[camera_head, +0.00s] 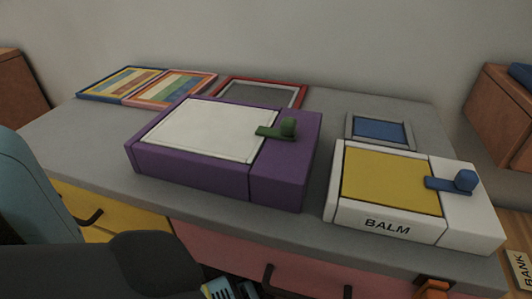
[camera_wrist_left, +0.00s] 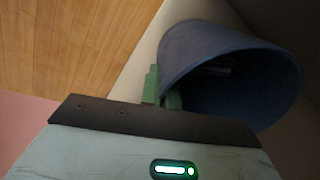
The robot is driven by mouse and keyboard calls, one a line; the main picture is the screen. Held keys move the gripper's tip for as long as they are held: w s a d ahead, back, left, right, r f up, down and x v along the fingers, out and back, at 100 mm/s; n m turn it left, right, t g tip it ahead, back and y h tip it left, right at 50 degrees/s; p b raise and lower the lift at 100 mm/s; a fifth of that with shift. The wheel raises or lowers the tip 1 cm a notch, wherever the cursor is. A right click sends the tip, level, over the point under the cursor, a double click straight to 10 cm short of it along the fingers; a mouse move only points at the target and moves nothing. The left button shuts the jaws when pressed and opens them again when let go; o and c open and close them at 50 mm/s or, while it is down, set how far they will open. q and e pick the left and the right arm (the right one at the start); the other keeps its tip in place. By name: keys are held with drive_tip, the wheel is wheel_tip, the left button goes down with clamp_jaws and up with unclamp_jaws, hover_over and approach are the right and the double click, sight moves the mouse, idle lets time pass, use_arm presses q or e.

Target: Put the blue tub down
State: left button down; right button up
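The blue tub (camera_wrist_left: 210,50) shows in the left wrist view, tilted in the picture with its dark open mouth toward the camera. Something pale shows inside it. My left gripper (camera_wrist_left: 162,92) has green fingers at the tub's near left rim, one outside the wall and one at the inside, so it is shut on the rim. In the head view my left arm comes in dark along the bottom left. I cannot make out the tub clearly there. My right gripper is not clearly seen in either view.
A grey dresser top (camera_head: 75,130) holds a purple box (camera_head: 190,172), a white BALM box (camera_head: 465,215), a small blue framed panel (camera_head: 380,130), and striped panels (camera_head: 125,84) beside a red-framed one (camera_head: 262,92). Its left end is clear. Wood floor (camera_wrist_left: 70,40) shows below the wrist.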

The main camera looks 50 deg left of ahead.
use_arm(q)
wheel_tip(320, 180, down, 4)
drive_tip(key=shift+w+a+r+b, duration=0.15)
drive_tip(key=shift+b, duration=1)
drive_tip(key=shift+f, duration=0.3)
drive_tip(key=c, duration=1.6)
unclamp_jaws()
drive_tip(key=shift+c, duration=0.2)
